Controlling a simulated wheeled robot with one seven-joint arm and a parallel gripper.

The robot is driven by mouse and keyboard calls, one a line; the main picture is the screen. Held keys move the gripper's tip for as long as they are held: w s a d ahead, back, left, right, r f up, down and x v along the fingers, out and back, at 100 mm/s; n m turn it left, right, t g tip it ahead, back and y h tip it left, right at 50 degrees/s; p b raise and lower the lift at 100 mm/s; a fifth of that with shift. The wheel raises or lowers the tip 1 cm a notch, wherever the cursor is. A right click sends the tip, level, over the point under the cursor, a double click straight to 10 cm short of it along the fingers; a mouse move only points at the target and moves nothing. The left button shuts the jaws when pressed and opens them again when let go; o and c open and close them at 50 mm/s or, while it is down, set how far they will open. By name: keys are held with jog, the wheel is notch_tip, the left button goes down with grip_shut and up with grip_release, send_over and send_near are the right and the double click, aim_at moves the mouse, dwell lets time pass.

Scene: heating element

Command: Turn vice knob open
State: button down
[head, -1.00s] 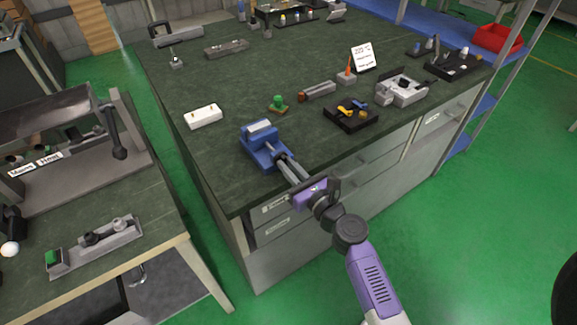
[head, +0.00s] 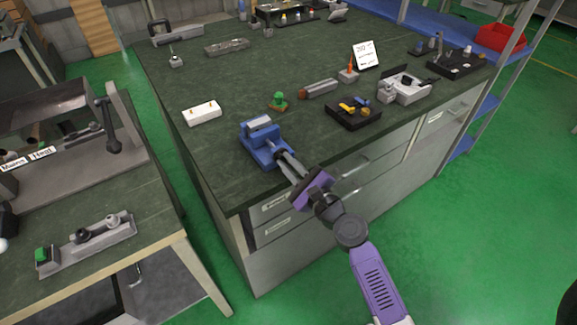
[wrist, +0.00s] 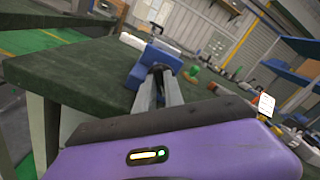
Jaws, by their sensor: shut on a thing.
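A blue vice (head: 262,148) with a pale top plate sits near the front-left edge of the dark green worktop. Its handle end faces the table's front edge. My gripper (head: 285,159) reaches in from the front, at that end. Its grey fingers are shut on the vice knob, which they mostly hide. In the wrist view the blue vice (wrist: 155,57) is straight ahead, and the fingers of my gripper (wrist: 158,72) run up to it. The purple hand is rolled, and the wrist view is tilted.
A white box (head: 202,113) stands left of the vice. A second bench (head: 160,245) is at the left. Drawers (head: 285,215) lie below the worktop edge.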

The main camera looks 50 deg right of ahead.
jog(key=n+b, duration=0.1)
jog(key=n, duration=0.1)
jog(key=n+b, duration=0.1)
jog(key=n, duration=0.2)
jog(key=n+b, duration=0.1)
jog(key=n, duration=0.1)
jog(key=shift+a+f, duration=0.15)
jog(key=shift+f, duration=0.15)
jog(key=n+b, duration=0.1)
jog(key=n, duration=0.3)
jog(key=shift+f+b, duration=0.1)
jog(key=shift+b, duration=0.3)
jog(key=n+b, duration=0.2)
jog(key=n, duration=0.1)
jog(key=shift+f+n, duration=0.1)
jog(key=shift+n, duration=0.2)
jog(key=n+b, duration=0.3)
jog(key=n, duration=0.3)
jog(key=shift+f, duration=0.15)
jog(key=n+b, duration=0.2)
jog(key=n, duration=0.2)
jog(key=shift+d+n+b, duration=0.25)
jog(key=shift+n+b, duration=0.45)
jog(key=shift+n, duration=0.9)
jog(key=c, duration=1.4)
grip_release()
jog(key=shift+c, duration=0.2)
